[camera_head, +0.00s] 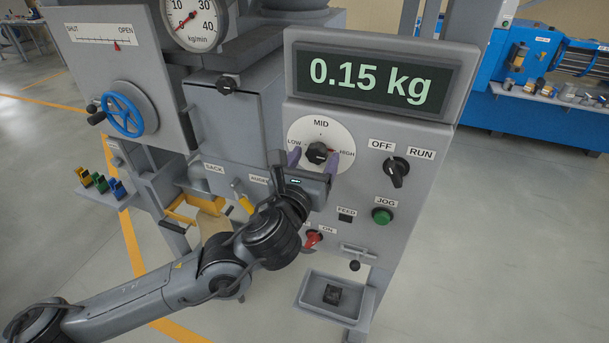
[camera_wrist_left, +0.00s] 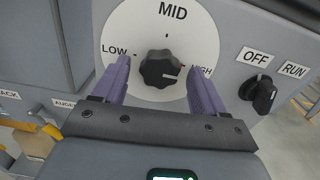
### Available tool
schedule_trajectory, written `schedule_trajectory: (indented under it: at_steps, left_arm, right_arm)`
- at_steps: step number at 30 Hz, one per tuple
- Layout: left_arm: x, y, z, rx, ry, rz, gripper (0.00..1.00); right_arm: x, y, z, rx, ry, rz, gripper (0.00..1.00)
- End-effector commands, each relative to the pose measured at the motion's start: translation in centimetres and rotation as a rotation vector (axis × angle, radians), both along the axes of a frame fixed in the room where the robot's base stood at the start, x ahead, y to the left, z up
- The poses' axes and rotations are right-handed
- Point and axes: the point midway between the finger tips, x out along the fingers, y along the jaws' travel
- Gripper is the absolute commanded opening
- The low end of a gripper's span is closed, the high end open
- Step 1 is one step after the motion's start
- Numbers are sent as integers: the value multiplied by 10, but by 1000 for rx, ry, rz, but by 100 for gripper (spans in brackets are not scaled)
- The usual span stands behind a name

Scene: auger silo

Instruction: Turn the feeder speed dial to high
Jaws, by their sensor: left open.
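The feeder speed dial (camera_head: 318,152) is a black knob on a white disc marked LOW, MID and HIGH, on the grey panel below the display. In the left wrist view, the white line on the knob (camera_wrist_left: 160,69) points right and slightly down, near the red mark beside HIGH. My left gripper (camera_head: 313,163) is open, with its purple fingers (camera_wrist_left: 158,75) on either side of the knob. Gaps show between the fingers and the knob. The finger on the right partly covers the disc beside the HIGH label. My right gripper is in neither view.
The OFF/RUN switch (camera_head: 397,172) is right of the dial, above the green JOG button (camera_head: 382,216). A red switch (camera_head: 313,239) sits below my gripper. The display (camera_head: 370,82) reads 0.15 kg. A blue handwheel (camera_head: 122,113) stands out at left.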

Motion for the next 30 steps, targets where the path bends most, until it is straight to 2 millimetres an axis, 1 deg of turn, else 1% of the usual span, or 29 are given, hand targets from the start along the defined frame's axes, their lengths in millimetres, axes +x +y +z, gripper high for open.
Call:
schedule_trajectory:
  at_steps: [5, 12, 18, 24, 30]
  left_arm:
    - [-21, 7, -2, 1, 0, 0, 72]
    - [-62, 20, -3, 2, -1, 0, 72]
    - [-87, 28, -2, 1, 1, 0, 72]
    - [-97, 31, -1, 1, 1, 2, 72]
    - [-98, 31, -1, 1, 1, 2, 72]
  right_arm:
    - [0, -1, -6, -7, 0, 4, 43]
    - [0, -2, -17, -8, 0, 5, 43]
    - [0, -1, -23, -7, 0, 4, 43]
    - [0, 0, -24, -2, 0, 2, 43]
    - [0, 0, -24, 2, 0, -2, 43]
